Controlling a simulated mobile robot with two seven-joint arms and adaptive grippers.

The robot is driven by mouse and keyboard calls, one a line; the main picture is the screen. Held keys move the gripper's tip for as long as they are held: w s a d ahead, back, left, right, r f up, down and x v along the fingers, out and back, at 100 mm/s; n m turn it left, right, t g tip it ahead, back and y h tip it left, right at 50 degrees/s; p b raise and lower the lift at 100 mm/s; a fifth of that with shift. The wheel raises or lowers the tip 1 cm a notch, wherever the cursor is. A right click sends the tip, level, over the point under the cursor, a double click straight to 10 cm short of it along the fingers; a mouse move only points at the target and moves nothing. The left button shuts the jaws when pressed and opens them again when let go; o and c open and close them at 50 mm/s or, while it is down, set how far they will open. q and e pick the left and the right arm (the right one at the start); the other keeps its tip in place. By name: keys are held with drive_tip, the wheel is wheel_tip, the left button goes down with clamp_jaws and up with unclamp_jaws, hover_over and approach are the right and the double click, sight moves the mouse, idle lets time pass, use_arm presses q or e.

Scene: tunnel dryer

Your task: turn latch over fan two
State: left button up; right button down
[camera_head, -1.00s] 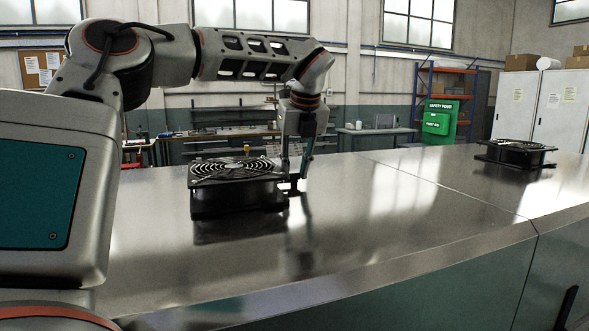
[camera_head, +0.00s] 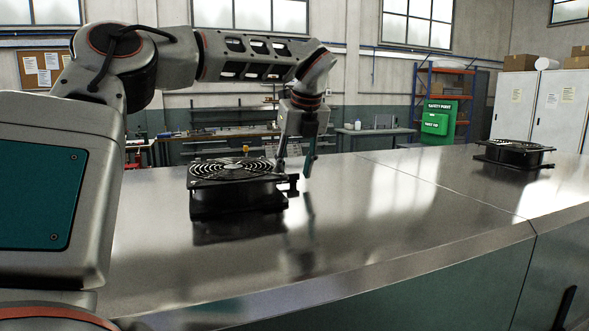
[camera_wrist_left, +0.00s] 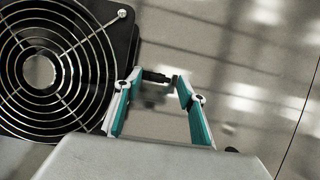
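A black fan (camera_head: 238,186) with a round wire guard stands on the metal top, left of centre. It fills the left of the left wrist view (camera_wrist_left: 40,70). A small dark latch (camera_head: 291,184) shows at the fan's right edge; in the left wrist view it is a short black bar (camera_wrist_left: 157,76) beside the fan's corner. My left gripper (camera_head: 294,172) is just above and around the latch, pointing down. Its teal-lined fingers (camera_wrist_left: 157,80) are apart, with the bar seen between the tips. I see no firm contact. My right gripper is not in view.
A second black fan (camera_head: 514,153) stands farther right on the metal top (camera_head: 400,205). The shiny surface between the fans is clear.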

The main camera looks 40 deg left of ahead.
use_arm(q)
drive_tip(key=v, duration=0.8)
idle(0.6)
